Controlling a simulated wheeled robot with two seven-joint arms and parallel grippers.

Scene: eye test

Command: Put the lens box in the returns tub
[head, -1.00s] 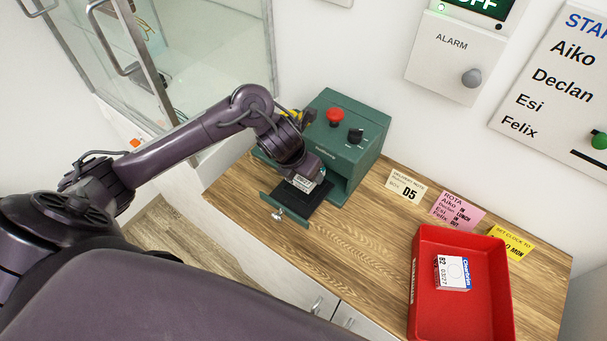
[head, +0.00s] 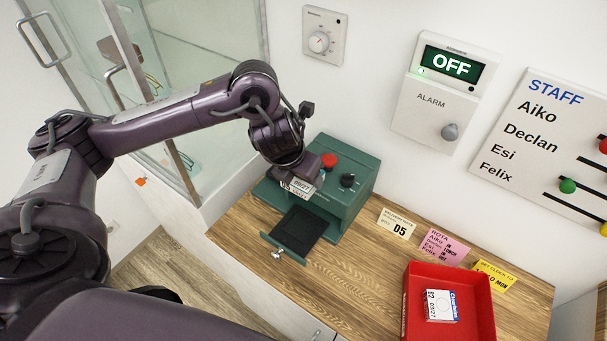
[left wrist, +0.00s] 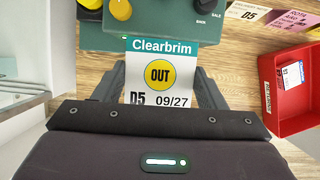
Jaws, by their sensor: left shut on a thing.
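My left gripper (head: 301,178) is shut on a lens box (head: 298,188), held above the open drawer of a green machine. In the left wrist view the lens box (left wrist: 160,92) sits between the two fingers (left wrist: 160,88). Its white face reads Clearbrim, D5 and 09/27, with a yellow round OUT mark. A red tub (head: 448,269), which also shows in the left wrist view (left wrist: 267,103), stands on the counter at the right. Another white box (head: 440,306), marked 03/27, lies inside it. My right gripper is not in view.
The green machine (head: 345,205) has a red button and a black knob on top. Its black drawer (head: 299,232) is pulled out and looks empty. An alarm panel (head: 440,110) hangs behind. Bare counter (head: 350,285) lies in front.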

